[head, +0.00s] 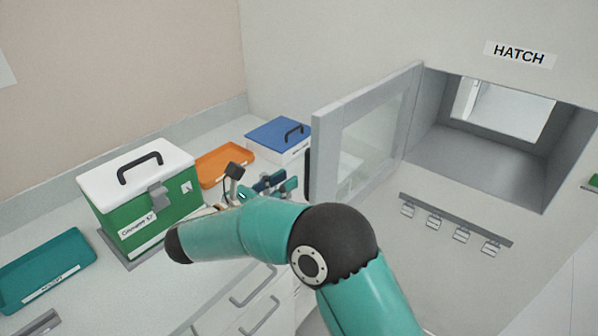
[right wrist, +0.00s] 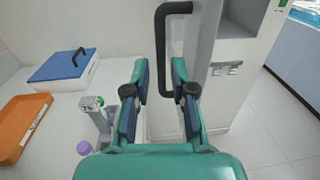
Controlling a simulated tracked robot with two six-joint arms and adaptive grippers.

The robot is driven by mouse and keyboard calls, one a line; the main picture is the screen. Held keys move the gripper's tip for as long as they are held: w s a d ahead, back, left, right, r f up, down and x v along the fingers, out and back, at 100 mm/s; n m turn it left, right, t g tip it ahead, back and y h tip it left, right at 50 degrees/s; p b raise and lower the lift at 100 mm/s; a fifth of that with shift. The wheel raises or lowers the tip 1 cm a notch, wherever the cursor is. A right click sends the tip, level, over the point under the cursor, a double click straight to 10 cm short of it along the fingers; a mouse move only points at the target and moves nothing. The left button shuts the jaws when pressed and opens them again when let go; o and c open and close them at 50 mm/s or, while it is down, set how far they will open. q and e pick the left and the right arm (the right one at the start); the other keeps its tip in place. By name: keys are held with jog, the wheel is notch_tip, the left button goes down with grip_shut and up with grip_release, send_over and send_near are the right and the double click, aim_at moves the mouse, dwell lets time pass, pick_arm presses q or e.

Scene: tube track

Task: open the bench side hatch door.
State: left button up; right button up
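The hatch door (head: 368,135), a grey frame with a glass pane, stands swung out from the hatch opening (head: 480,150) in the head view. Its black handle (head: 307,172) shows at the free edge and also in the right wrist view (right wrist: 160,45). My right gripper (head: 273,184) is beside that edge, partly hidden behind my own arm. In the right wrist view its fingers (right wrist: 159,75) are apart, and the handle's long bar shows in the gap between them. I cannot tell whether a finger touches the bar. My left gripper is out of view.
On the bench are a green box with a white lid (head: 140,200), an orange tray (head: 222,165), a blue-lidded box (head: 280,140) and a teal tray (head: 45,270). A hook rail (head: 455,220) is below the hatch. Floor shows right in the wrist view.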

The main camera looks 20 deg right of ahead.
jog(key=v, duration=0.4)
jog(key=shift+a, duration=0.15)
jog(key=shift+f, duration=0.15)
